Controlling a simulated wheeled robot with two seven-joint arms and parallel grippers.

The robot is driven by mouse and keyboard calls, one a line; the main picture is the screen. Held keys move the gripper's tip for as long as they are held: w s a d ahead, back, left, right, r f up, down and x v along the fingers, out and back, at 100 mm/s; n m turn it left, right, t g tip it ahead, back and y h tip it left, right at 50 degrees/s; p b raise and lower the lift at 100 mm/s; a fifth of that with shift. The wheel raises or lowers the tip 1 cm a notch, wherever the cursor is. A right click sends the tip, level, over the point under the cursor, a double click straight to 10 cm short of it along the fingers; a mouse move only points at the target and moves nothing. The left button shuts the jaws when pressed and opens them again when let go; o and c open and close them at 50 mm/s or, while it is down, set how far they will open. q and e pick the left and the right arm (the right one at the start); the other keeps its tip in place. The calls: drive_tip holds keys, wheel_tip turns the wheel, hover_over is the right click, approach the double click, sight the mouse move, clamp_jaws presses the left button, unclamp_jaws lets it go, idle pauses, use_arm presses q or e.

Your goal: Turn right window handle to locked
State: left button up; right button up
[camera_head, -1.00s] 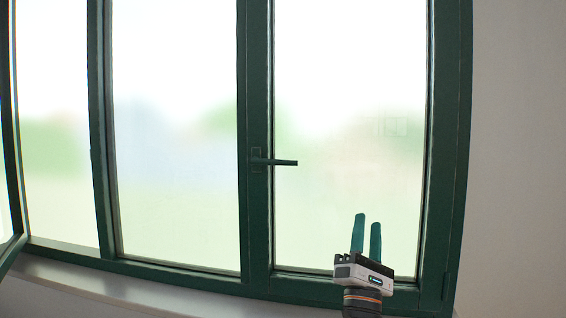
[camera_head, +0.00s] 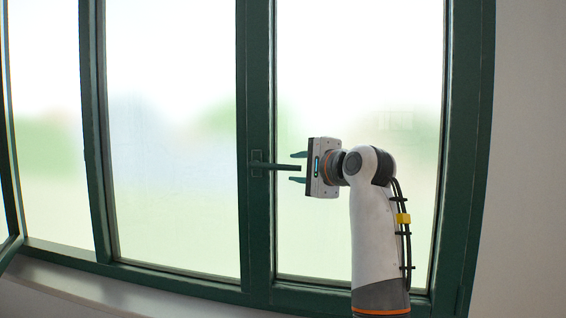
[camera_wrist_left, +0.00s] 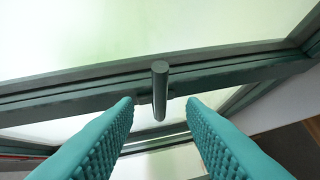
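The dark green window handle (camera_head: 278,166) sits on the upright frame left of the right pane and points right, level. In the left wrist view the handle (camera_wrist_left: 160,88) is seen nearly end-on, between the two teal fingers. My left gripper (camera_head: 297,167) is open in the head view, one finger above and one below the handle's free end. It also shows in the left wrist view (camera_wrist_left: 160,103), with gaps between both fingers and the handle. My right gripper is not in view.
The green window frame (camera_head: 257,90) surrounds frosted panes. A sash (camera_head: 12,245) stands ajar at the far left edge. A sill (camera_head: 110,285) runs below, and a bare wall (camera_head: 530,160) is at the right.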

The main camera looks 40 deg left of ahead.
sight(285, 168)
use_arm(q)
drive_tip(key=p+x, duration=0.2)
drive_tip(key=x, duration=0.5)
drive_tip(key=shift+c, duration=1.1)
clamp_jaws()
